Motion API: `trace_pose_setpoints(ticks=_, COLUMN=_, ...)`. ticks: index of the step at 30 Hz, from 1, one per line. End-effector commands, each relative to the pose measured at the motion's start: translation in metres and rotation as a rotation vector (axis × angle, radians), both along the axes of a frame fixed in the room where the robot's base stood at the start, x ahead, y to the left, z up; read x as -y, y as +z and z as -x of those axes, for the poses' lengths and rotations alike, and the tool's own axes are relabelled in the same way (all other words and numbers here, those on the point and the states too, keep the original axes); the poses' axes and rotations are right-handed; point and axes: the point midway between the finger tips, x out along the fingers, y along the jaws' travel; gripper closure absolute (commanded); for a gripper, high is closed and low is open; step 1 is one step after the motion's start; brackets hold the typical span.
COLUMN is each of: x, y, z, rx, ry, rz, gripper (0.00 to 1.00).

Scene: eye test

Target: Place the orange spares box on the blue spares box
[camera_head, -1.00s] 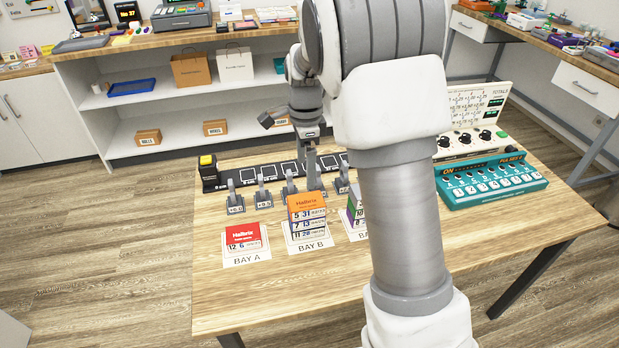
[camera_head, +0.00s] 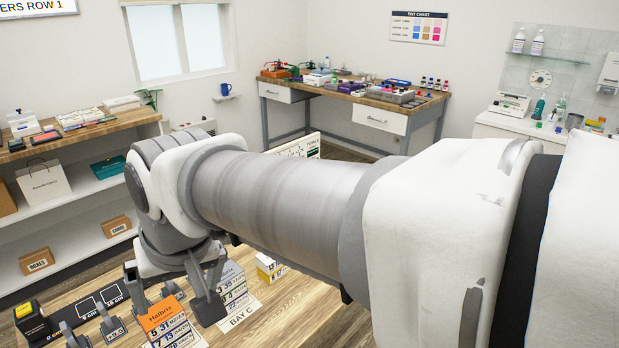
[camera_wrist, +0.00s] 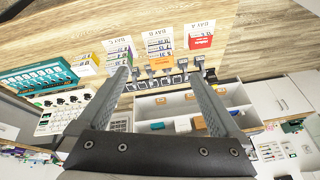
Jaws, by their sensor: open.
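The orange box (camera_head: 164,316) is the top of a stack of boxes with white number labels in Bay B. It also shows in the wrist view (camera_wrist: 158,62). My gripper (camera_head: 208,288) appears just right of it in the head view. In the wrist view my gripper (camera_wrist: 160,74) has its two fingers wide apart with nothing between them, and the Bay B stack lies beyond the gap. I cannot pick out a blue box for certain; the colours of the boxes under the orange one are unclear. My arm hides part of the table in the head view.
A grey-topped stack (camera_head: 232,277) stands in Bay C, right of my gripper. Yellow boxes (camera_head: 269,267) stand farther right. A red box (camera_wrist: 201,42) lies in Bay A. Several grey levers (camera_head: 112,326) and a black strip (camera_head: 98,302) stand close to the stacks.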

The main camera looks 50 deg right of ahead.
Motion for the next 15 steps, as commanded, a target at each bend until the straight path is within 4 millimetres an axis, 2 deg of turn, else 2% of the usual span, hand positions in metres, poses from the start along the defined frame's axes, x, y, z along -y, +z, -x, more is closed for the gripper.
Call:
trace_pose_setpoints(ticks=1, x=0.000, y=0.000, z=0.012, rx=0.028, ry=0.052, rz=0.030, gripper=0.00)
trace_pose_setpoints(ticks=6, x=0.001, y=-0.005, z=0.036, rx=0.074, ry=0.185, rz=0.113, gripper=0.00)
trace_pose_setpoints(ticks=15, x=0.002, y=-0.008, z=0.043, rx=0.087, ry=0.232, rz=0.143, gripper=0.00)
